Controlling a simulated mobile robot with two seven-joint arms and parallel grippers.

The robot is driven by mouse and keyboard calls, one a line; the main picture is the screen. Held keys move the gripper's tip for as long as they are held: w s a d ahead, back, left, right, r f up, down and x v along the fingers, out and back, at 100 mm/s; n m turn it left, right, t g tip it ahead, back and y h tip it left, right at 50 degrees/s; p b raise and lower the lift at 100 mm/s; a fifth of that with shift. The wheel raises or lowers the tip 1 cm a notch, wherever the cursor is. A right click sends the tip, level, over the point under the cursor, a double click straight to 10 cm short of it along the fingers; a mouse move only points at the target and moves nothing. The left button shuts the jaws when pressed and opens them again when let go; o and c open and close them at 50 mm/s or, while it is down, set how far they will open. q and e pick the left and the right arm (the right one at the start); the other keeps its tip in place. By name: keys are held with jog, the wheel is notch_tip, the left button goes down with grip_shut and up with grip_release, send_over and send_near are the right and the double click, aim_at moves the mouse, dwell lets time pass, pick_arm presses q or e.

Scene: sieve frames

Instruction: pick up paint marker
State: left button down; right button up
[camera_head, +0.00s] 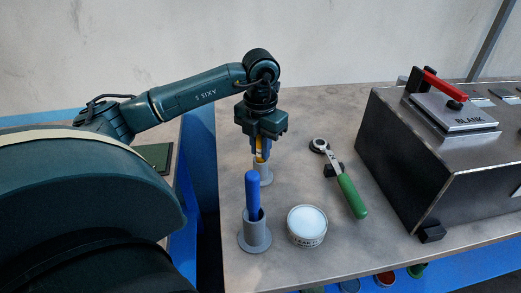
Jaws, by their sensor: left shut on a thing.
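My left gripper (261,152) points down over the table at the back left. It is shut on a slim yellow thing, which I take for the paint marker (260,146); the fingers hide most of it. A small grey holder (265,175) stands directly below the fingers. I cannot tell whether the marker's lower end is still inside it. My right gripper is out of view.
A blue-handled tool (252,192) stands upright in a grey holder (255,236) in front. A round tin with a white top (307,224) and a green-handled ratchet (350,194) are nearby. A dark metal box (403,165) fills the right. The table's left edge is close.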

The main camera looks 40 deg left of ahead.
pick_arm(q)
notch_tip(320, 180, up, 10)
jog(key=shift+r+p, duration=0.1)
jog(key=shift+p, duration=0.2)
dwell(0.8)
